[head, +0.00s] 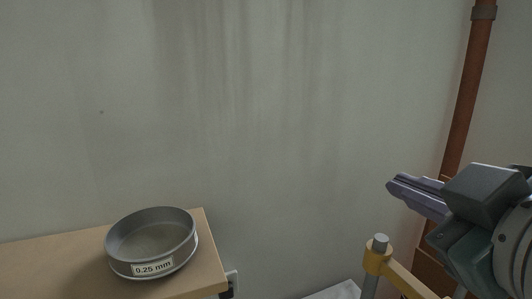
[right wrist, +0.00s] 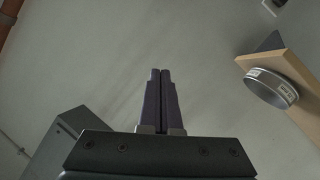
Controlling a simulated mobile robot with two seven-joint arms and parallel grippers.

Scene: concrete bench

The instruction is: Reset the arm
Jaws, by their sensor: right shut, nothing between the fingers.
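My right gripper (head: 392,187) is raised at the right of the head view, its fingers pointing left. Its two purple-grey fingers lie together, shut and empty; they also show in the middle of the right wrist view (right wrist: 160,72). The gripper is in the air, well apart from the wooden shelf and the sieve. My left gripper is not in view.
A round grey sieve (head: 152,241) labelled "0.25 mm" stands on a wooden shelf (head: 50,252) at lower left. A yellow clamp (head: 376,258) on a grey rod is below my right gripper. A rust-brown pipe (head: 468,90) runs up the right wall.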

